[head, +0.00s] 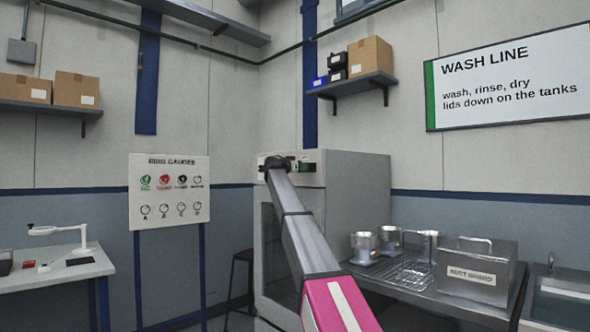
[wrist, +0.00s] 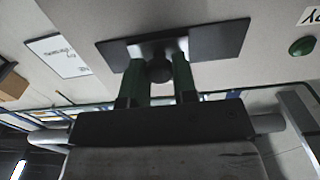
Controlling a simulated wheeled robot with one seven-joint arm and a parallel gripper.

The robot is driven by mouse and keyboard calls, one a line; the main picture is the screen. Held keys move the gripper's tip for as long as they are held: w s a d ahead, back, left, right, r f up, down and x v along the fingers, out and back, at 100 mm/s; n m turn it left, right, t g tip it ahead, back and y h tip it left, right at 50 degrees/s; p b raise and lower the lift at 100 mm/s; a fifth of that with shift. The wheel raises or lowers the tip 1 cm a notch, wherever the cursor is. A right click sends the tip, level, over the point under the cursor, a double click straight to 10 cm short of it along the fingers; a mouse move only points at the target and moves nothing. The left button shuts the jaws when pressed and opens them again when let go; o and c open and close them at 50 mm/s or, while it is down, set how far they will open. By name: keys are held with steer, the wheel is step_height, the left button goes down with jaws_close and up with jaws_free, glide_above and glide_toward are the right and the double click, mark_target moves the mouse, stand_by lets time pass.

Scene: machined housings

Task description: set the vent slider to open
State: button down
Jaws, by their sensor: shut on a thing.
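My gripper (wrist: 159,74) is at the upper front of the grey cabinet (head: 357,190). In the wrist view its two green fingers are shut on a dark round knob (wrist: 159,68), which I take to be the vent slider's knob. The knob stands in front of a dark rectangular plate (wrist: 221,40) with a paler middle. The plate reaches out to both sides of the knob. In the head view my gripper (head: 278,163) and arm hide the slider. I cannot read any open or closed mark.
A green button (wrist: 302,46) and a partly cut-off label (wrist: 311,16) are on the same panel. A gauge board (head: 169,218) stands left of the cabinet. A bench with metal cups (head: 364,246) and a rust guard box (head: 476,268) is to the right.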

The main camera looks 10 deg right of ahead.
steer(key=shift+s+d, duration=0.8)
steer(key=shift+s, duration=0.35)
steer(key=c, duration=0.9)
jaws_free()
steer(key=v, duration=1)
steer(key=shift+s+a, duration=0.25)
steer(key=shift+a, duration=0.05)
